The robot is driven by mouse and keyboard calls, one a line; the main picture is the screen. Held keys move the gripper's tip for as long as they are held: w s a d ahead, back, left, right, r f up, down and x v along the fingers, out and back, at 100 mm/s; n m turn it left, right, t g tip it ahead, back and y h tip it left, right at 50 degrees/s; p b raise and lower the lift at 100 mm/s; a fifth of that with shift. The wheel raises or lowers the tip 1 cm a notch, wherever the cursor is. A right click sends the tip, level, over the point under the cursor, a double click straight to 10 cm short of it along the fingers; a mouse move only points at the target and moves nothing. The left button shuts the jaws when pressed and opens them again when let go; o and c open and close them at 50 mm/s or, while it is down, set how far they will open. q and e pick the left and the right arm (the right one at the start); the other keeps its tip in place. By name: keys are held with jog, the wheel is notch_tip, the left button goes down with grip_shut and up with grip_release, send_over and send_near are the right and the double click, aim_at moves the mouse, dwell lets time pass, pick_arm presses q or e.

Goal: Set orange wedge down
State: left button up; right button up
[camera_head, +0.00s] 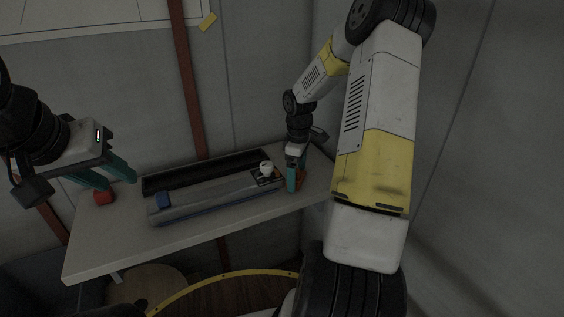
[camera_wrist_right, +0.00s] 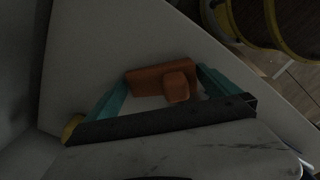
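The orange wedge (camera_wrist_right: 160,80) spans the gap between the teal fingertips of my right gripper (camera_wrist_right: 163,76) in the right wrist view, with both tips against its ends. In the head view the right gripper (camera_head: 296,178) points down over the right end of the table (camera_head: 215,225), and only a sliver of the wedge (camera_head: 302,178) shows beside the fingers. I cannot tell whether the wedge touches the tabletop. My left gripper (camera_head: 112,178) hangs at the left of the head view, its fingers apart and empty.
A red block (camera_head: 103,197) sits at the left. The front tabletop is clear.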

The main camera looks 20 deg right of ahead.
notch_tip(320, 180, up, 12)
jog(key=s+a+r+m+t, duration=0.3)
jog(key=s+a+r+m, duration=0.1)
jog(key=s+a+r, duration=0.55)
jog(key=s+a+r+m+t+y, duration=0.1)
jog(key=s+a+r+m, duration=0.1)
jog(key=s, duration=0.5)
jog(key=s+a+r+m+t+y, duration=0.1)
jog(key=s+a+r+m+t, duration=0.1)
jog(key=s+m, duration=0.2)
jog(key=shift+s+r, duration=0.15)
jog(key=shift+s, duration=1.45)
